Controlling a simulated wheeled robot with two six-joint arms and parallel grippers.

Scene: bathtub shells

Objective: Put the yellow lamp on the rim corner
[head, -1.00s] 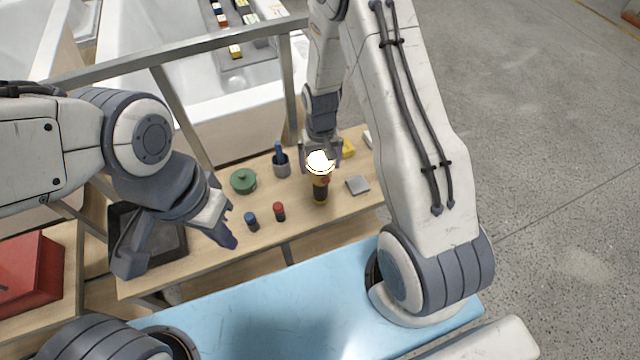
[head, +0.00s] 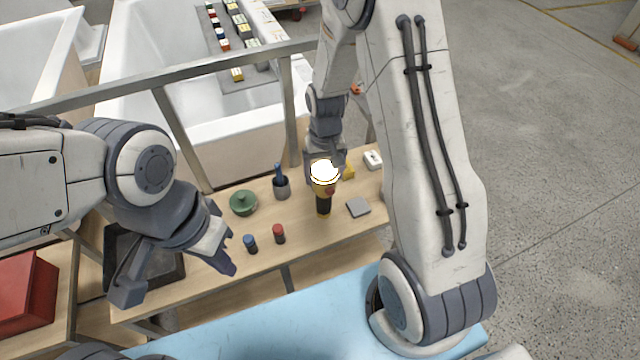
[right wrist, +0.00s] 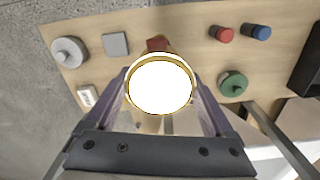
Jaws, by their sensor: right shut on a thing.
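In the right wrist view the glowing top (right wrist: 160,86) sits between the fingers of my right gripper (right wrist: 162,100) and hides what is below. The white bathtub (head: 215,140) with its rim is behind the bench, beyond a grey metal rail. My left gripper (head: 180,270) is open and empty over the bench's left part.
The rail (head: 180,75) crosses before the tub.

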